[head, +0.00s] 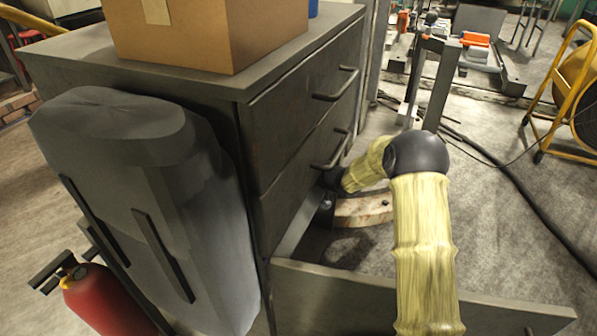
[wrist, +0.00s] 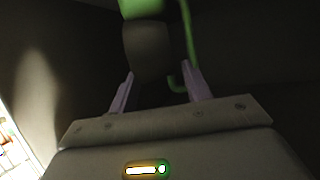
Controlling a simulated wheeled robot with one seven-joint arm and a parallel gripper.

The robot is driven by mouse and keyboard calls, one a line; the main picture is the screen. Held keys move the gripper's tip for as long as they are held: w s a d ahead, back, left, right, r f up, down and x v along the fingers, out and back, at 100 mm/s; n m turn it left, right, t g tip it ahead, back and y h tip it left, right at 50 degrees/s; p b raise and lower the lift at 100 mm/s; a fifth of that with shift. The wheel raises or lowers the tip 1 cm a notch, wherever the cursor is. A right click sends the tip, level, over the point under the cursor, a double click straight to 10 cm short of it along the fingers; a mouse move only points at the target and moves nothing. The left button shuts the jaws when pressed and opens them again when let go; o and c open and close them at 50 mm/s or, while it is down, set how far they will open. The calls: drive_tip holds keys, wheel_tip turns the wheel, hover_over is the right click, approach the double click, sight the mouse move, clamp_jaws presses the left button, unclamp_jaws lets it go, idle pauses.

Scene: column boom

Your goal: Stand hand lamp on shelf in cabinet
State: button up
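In the wrist view, my gripper (wrist: 158,70) has its two pale purple fingers spread apart. A green and dark grey thing, likely the hand lamp (wrist: 147,48), stands ahead of and between the fingertips, with a thin green hooked part at its right. I see no clear contact with either finger. In the head view, my yellow-sleeved arm reaches to the lower part of the dark grey cabinet (head: 285,135), below its closed drawers. My gripper and the lamp are hidden there. The shelf cannot be made out in the dark interior.
An open door or drawer front (head: 500,312) juts out at lower right, under my arm. A cardboard box (head: 175,35) sits on the cabinet top. A red fire extinguisher (head: 105,300) is at lower left. A black hose (head: 520,190) and yellow-framed equipment (head: 560,75) are at right.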

drive_tip(key=shift+o, duration=0.9)
drive_tip(key=shift+s+d+r+p, duration=0.25)
drive_tip(key=shift+d+r+p, duration=0.05)
drive_tip(key=shift+d+r, duration=0.05)
drive_tip(key=p+v, duration=0.4)
drive_tip(key=v, duration=0.7)
drive_tip(key=shift+s+f, duration=0.1)
